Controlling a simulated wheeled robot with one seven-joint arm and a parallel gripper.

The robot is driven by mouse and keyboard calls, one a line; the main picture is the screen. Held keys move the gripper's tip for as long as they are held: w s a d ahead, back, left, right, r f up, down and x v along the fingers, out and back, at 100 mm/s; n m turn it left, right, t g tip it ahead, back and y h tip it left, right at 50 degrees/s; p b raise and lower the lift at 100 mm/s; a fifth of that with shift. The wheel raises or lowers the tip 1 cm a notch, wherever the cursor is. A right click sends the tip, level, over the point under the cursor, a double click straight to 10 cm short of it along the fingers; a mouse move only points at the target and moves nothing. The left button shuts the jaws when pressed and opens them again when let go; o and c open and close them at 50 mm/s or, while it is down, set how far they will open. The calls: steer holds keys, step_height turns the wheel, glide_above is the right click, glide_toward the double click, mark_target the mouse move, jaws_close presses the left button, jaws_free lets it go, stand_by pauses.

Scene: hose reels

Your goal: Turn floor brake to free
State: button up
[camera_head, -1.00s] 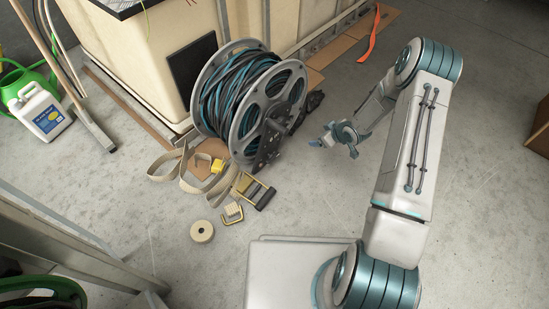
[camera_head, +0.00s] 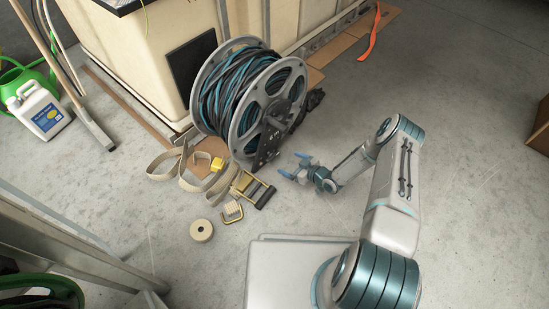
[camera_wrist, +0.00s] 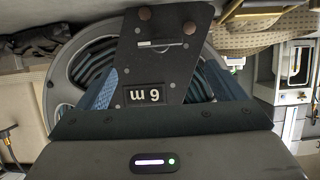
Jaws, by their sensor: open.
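The floor hose reel (camera_head: 243,92) has grey flanges and is wound with dark and teal hose. A dark stand plate (camera_head: 266,143) is at its near side. In the wrist view this plate (camera_wrist: 160,75) carries an upside-down "6 m" label (camera_wrist: 145,94) and a short pale bar (camera_wrist: 160,44) in a narrow slot; I cannot tell whether this bar is the brake or how it is set. My gripper (camera_head: 291,166) is open and empty, just right of the plate.
Webbing straps (camera_head: 190,178), a yellow-handled ratchet (camera_head: 252,189) and a tape roll (camera_head: 201,230) lie left of my gripper. A cream tank (camera_head: 150,60) stands behind the reel. A second reel with a green rim (camera_head: 60,290) is at lower left.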

mark_target(274, 156)
steer(key=b+x, duration=0.3)
steer(key=x, duration=0.7)
steer(key=shift+a+f+b, duration=0.15)
steer(key=shift+b, duration=0.2)
steer(key=c, duration=1)
